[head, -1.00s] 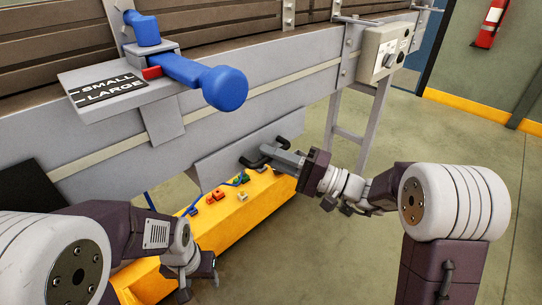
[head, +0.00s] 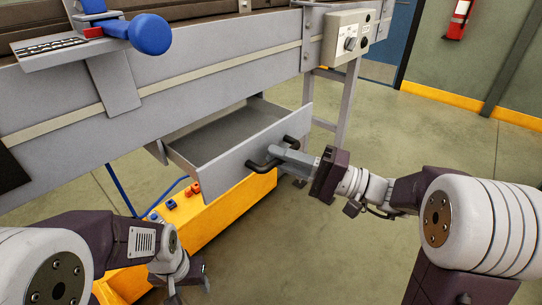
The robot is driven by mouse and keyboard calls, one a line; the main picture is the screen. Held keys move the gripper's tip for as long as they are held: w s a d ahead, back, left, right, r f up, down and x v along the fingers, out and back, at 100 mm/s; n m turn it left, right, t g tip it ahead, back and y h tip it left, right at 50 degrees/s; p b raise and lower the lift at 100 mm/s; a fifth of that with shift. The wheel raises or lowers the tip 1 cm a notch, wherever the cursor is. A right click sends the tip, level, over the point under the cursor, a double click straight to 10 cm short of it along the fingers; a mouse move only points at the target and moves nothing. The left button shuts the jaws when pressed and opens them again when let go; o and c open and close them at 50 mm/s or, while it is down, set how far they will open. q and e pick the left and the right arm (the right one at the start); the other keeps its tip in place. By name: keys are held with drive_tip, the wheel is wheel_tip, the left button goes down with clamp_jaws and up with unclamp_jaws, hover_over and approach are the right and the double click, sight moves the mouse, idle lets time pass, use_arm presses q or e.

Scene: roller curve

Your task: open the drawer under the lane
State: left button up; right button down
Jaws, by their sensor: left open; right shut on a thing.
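The grey drawer (head: 232,160) under the lane (head: 190,85) stands partly pulled out, and its inside looks empty. Its black handle (head: 262,165) is on the front panel. My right gripper (head: 280,157) is shut on the handle from the right. My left gripper (head: 190,283) is open and empty at the lower left, beside the yellow box and apart from the drawer.
A yellow box (head: 225,212) with several small coloured parts on it stands below the drawer. A blue lever (head: 148,34) sticks out above the lane's edge. A grey control box (head: 345,38) is mounted at the right. Open floor lies at the right.

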drive_tip(key=shift+w+a, duration=0.25)
drive_tip(key=c, duration=1.4)
unclamp_jaws()
drive_tip(key=p+v, duration=0.1)
drive_tip(key=v, duration=0.8)
drive_tip(key=shift+s+d, duration=0.1)
drive_tip(key=shift+d, duration=0.05)
